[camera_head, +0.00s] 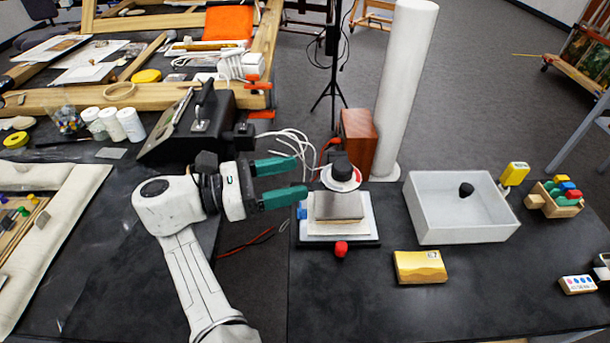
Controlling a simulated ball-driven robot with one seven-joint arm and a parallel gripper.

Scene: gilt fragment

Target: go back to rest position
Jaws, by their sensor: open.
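My gripper (300,181) has two green fingers and is held above the dark table, left of centre. Its fingers point right and are apart, with nothing between them. The fingertips are close to the left side of a small stand (363,228) that bears a stack of pale sheets and a grey block (335,206). Behind the block is a round white piece with a black knob (342,168). I cannot tell whether the fingers touch any of these.
A white open tray (440,236) holding a small black object is on the right, with a yellow box (420,267) in front. A red-brown block (358,138) and a tall white roll (402,90) stand behind. A black device (215,125) is behind my arm.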

